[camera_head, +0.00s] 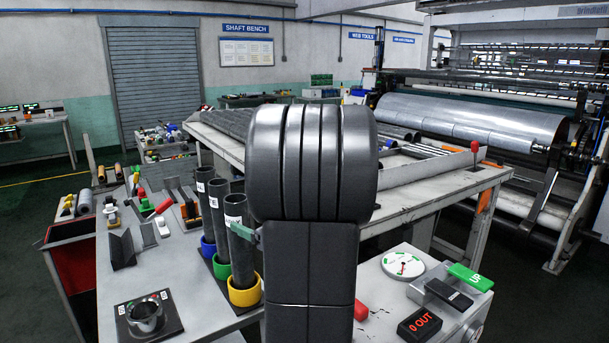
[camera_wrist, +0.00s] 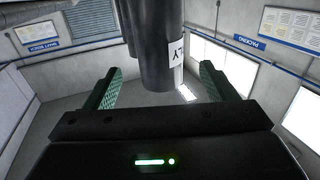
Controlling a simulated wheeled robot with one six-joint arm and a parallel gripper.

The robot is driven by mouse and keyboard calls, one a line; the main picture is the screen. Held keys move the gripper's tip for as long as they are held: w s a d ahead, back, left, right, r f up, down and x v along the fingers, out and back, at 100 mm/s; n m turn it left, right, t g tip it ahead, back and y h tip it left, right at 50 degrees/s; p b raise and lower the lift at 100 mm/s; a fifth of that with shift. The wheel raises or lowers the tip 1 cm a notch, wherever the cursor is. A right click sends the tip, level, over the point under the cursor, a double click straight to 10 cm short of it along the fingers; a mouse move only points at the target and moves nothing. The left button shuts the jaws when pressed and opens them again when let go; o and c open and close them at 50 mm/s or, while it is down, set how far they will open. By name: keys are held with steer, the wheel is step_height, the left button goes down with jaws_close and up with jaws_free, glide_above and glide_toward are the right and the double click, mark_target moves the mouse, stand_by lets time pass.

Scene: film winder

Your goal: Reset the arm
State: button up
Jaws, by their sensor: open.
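My gripper (camera_wrist: 162,70) is open, with its two green-padded fingers spread apart in the wrist view. A dark tube (camera_wrist: 150,40) with a white label stands between or just beyond the fingers, with gaps on both sides. In the head view, my dark arm fills the middle and hides most of the gripper. A small green part of it shows beside the labelled front tube (camera_head: 239,250), which stands upright in a yellow holder (camera_head: 246,294). Whether they touch cannot be told.
Two more dark tubes stand in the green holder (camera_head: 221,268) and blue holder (camera_head: 208,247). A round black fixture (camera_head: 146,316) is at front left. A counter reading "0 OUT" (camera_head: 419,324) and a green switch (camera_head: 470,277) are at right. Long benches and a large roller machine (camera_head: 470,123) stand behind.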

steer(key=x, duration=0.5)
steer(key=shift+w+a, duration=0.15)
steer(key=v, duration=1.4)
steer(key=x, duration=1.3)
steer(key=shift+w+a, duration=0.1)
steer(key=shift+a, duration=0.1)
step_height(320, 180, up, 12)
steer(key=p, duration=1)
glide_above(245, 216)
steer(key=x, duration=0.2)
steer(key=shift+d+r, duration=0.1)
steer(key=shift+d, duration=0.05)
